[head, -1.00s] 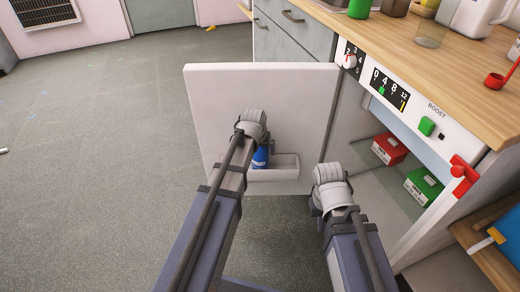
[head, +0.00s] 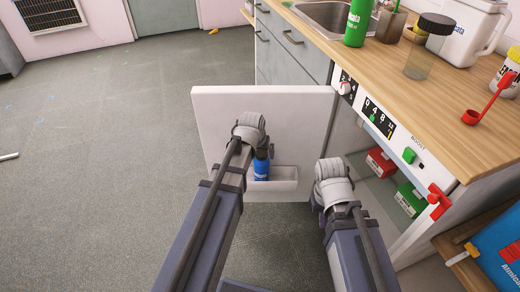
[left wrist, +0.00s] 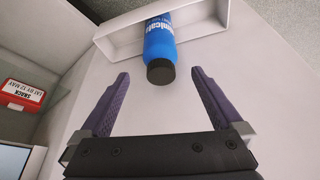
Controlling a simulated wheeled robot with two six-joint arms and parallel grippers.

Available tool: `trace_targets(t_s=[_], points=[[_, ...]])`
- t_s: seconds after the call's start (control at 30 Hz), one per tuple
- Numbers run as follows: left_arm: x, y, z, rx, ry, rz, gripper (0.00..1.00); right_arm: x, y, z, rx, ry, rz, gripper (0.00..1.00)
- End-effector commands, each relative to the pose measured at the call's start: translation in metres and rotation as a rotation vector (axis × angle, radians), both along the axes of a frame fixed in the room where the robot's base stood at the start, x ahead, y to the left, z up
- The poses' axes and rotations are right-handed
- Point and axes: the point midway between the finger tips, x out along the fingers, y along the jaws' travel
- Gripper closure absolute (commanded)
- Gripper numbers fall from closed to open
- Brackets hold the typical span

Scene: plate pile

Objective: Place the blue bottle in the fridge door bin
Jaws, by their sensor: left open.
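The blue bottle (head: 261,168) with a black cap stands in the white door bin (head: 285,187) on the inside of the open fridge door (head: 290,125). In the left wrist view the bottle (left wrist: 160,42) sits inside the bin, its cap toward my left gripper (left wrist: 160,73). That gripper's purple fingers are spread apart and empty, one either side of the cap's line, with clear gaps.
The fridge interior holds a red box (head: 381,163) and a green box (head: 411,198). The wooden counter (head: 450,110) above carries a green bottle (head: 357,22), jars and a jug.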

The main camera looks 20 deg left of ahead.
Motion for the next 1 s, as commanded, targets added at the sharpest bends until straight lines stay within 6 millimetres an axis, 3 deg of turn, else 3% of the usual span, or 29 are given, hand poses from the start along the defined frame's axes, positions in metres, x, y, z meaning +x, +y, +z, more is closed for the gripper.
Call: trace_targets(t_s=[0.03,0.23,0.33,0.5,0.7,0.83,1.0], points=[[-0.003,0.000,0.010,0.000,0.000,0.000,0.00,0.000,0.000,0.010,0.001,0.000,0.000,1.00],[-0.005,-0.001,0.012,0.000,0.000,-0.001,0.00,0.000,0.000,0.012,0.002,0.001,-0.001,1.00],[-0.018,-0.015,0.009,0.005,0.029,-0.028,0.00,0.000,0.000,0.011,0.002,0.001,-0.001,1.00],[-0.092,-0.078,-0.001,0.054,0.193,-0.170,0.00,0.000,0.000,0.011,0.002,0.001,-0.001,1.00],[-0.173,-0.120,-0.004,0.134,0.370,-0.309,0.00,0.000,0.000,0.012,0.002,0.001,-0.001,1.00],[-0.197,-0.129,-0.004,0.163,0.424,-0.348,0.00,0.000,0.000,0.012,0.002,0.001,-0.001,1.00],[-0.200,-0.130,-0.004,0.169,0.436,-0.353,0.00,0.000,0.000,0.012,0.002,0.001,-0.001,1.00]])
